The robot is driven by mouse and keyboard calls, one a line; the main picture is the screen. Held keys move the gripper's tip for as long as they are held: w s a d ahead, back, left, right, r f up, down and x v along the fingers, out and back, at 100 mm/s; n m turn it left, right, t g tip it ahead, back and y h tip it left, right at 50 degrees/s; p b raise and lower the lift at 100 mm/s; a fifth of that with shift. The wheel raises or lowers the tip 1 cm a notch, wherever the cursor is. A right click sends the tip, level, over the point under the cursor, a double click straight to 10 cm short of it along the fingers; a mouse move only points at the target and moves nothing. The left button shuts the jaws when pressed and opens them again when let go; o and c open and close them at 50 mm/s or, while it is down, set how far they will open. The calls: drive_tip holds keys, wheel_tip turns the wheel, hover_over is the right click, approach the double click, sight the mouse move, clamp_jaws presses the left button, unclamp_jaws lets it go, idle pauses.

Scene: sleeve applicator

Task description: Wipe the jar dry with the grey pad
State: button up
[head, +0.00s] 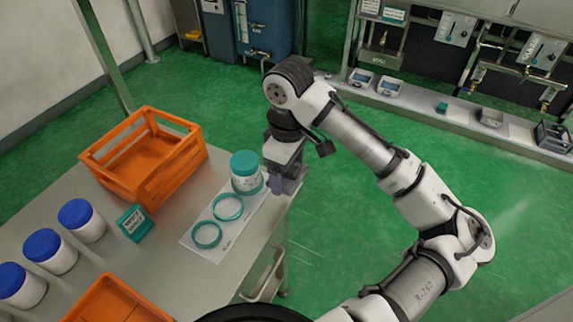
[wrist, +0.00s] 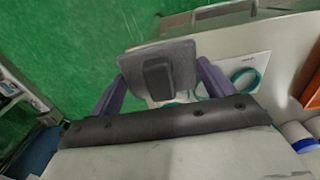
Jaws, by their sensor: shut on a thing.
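The jar (head: 246,183) is white with a teal lid and stands upright at the far end of a white mat (head: 203,238) on the table. My gripper (head: 277,187) is just right of the jar in the head view, close to it; I cannot tell whether they touch. In the wrist view my gripper (wrist: 165,85) has its purple fingers shut on the grey pad (wrist: 160,68), a flat plate with a darker block as its grip. The pad cannot be made out clearly in the head view. In the wrist view the jar is mostly hidden behind the pad and gripper.
Two teal rings (head: 207,234) mark empty spots on the mat. An orange crate (head: 150,165) stands behind left, another (head: 118,300) at the front. The table's right edge is close to my gripper.

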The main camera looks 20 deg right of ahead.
sight(246, 172)
drive_tip(key=shift+w+a+f, duration=0.1)
drive_tip(key=shift+a, duration=0.25)
drive_tip(key=f+b, duration=0.1)
drive_tip(key=w+a+f+b, duration=0.1)
drive_tip(key=b, duration=0.1)
drive_tip(key=f+b, duration=0.1)
drive_tip(key=f, duration=0.1)
drive_tip(key=shift+w+a, duration=0.2)
drive_tip(key=shift+w+a+f+b, duration=0.3)
drive_tip(key=shift+w+f+b, duration=0.05)
drive_tip(key=shift+f+b, duration=0.25)
drive_tip(key=shift+w+a+r, duration=0.1)
drive_tip(key=shift+w+a, duration=0.25)
idle(0.3)
drive_tip(key=shift+w+d, duration=0.1)
drive_tip(key=shift+w+d, duration=0.65)
drive_tip(key=shift+d, duration=0.05)
drive_tip(key=shift+p, duration=0.3)
drive_tip(key=shift+s+a+p, duration=0.8)
drive_tip(key=shift+s+a, duration=0.75)
drive_tip(key=shift+a, duration=0.05)
